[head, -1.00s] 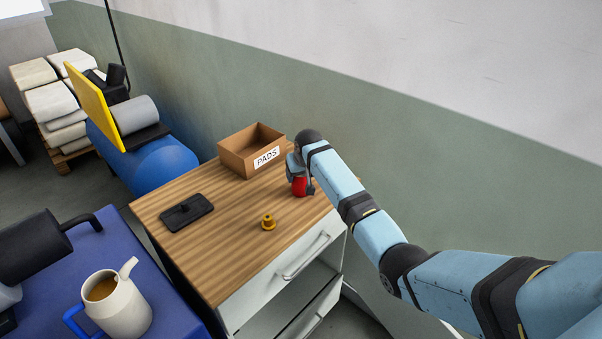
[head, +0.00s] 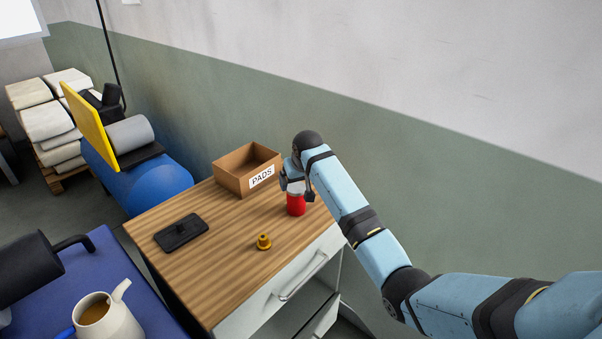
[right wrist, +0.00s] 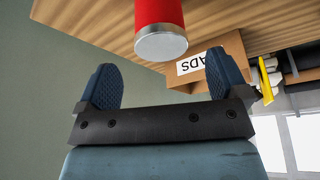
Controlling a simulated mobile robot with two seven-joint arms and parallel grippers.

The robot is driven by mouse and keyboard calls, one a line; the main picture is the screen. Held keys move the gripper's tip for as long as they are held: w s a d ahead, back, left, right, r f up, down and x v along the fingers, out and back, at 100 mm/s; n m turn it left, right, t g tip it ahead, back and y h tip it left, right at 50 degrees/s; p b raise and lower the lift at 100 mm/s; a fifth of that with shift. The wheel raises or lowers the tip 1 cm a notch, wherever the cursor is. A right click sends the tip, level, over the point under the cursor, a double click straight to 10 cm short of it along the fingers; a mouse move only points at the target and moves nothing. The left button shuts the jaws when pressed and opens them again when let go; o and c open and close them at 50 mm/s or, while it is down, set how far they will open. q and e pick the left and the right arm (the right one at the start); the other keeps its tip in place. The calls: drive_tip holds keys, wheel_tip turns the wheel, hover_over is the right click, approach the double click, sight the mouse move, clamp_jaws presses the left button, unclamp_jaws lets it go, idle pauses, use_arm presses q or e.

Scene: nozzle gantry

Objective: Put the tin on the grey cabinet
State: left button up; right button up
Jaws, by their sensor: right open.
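The tin (head: 296,206) is a red cylinder with a silver-grey end. It stands upright on the wood-coloured top of the grey cabinet (head: 258,308), near its right back edge. My right gripper (head: 297,190) is just above the tin. In the right wrist view, the gripper (right wrist: 161,76) is open, with its two blue pads apart and nothing between them. The tin (right wrist: 160,18) is just beyond the fingertips, its silver end facing the gripper.
A black flat item (head: 181,234) and a small yellow-brown knob-like part (head: 263,242) lie on the cabinet top. A blue table at left holds a cream jug (head: 108,322). A lower drawer is pulled out.

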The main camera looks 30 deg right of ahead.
drive_tip(key=v, duration=0.5)
drive_tip(key=s+a+f+n+t+y, duration=0.1)
drive_tip(key=s+a+f, duration=0.4)
drive_tip(key=s, duration=0.8)
drive_tip(key=s+a+f+n+t+y, duration=0.1)
drive_tip(key=s+a+f+n+t, duration=0.1)
drive_tip(key=s+a+f, duration=0.4)
drive_tip(key=s+a+f+n+t+y, duration=0.1)
drive_tip(key=s+a+f, duration=0.5)
drive_tip(key=s+f, duration=0.6)
drive_tip(key=s+t+y, duration=0.1)
drive_tip(key=s+t, duration=0.1)
drive_tip(key=s, duration=0.7)
drive_tip(key=shift+a+f+n, duration=0.25)
drive_tip(key=shift+f+n, duration=0.1)
drive_tip(key=shift+n, duration=0.05)
